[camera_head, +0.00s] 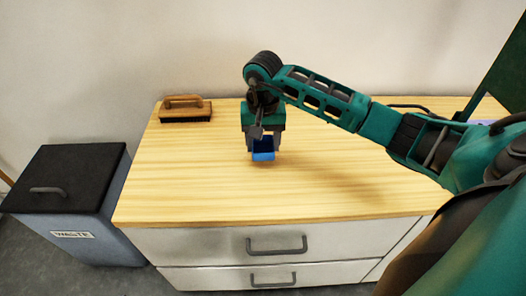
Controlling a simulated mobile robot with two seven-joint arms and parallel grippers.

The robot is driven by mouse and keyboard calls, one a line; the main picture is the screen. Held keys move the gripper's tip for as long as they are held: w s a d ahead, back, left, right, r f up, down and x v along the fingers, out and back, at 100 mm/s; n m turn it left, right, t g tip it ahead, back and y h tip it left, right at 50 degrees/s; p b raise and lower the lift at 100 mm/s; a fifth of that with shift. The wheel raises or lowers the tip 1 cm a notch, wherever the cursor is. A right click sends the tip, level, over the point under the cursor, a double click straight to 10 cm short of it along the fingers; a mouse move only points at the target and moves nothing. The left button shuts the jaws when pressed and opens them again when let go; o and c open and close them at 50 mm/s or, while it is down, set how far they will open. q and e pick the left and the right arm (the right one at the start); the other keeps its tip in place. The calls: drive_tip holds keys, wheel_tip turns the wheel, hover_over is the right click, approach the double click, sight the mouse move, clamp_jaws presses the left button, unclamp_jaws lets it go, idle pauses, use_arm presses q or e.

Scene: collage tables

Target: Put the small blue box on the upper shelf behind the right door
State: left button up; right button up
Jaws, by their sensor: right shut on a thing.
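The small blue box (263,155) is held in my right gripper (263,148) above the wooden counter top, near its middle. The gripper points down and is shut on the box, with a finger on each side. The gripper hides the upper part of the box. I cannot tell whether the box touches the counter. A dark green panel (508,70) stands at the far right edge; I cannot tell whether it is the right door. No shelf shows. My left gripper is not in view.
The wooden counter (190,180) has white drawers with grey handles (276,246) below. A waste bin (75,180) with a black lid stands left. The counter's left and front areas are clear.

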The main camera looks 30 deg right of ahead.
sight(263, 151)
drive_tip(key=shift+f, duration=1.7)
drive_tip(key=shift+b, duration=0.3)
drive_tip(key=shift+f, duration=0.25)
drive_tip(key=o, duration=1)
drive_tip(key=shift+r, duration=0.1)
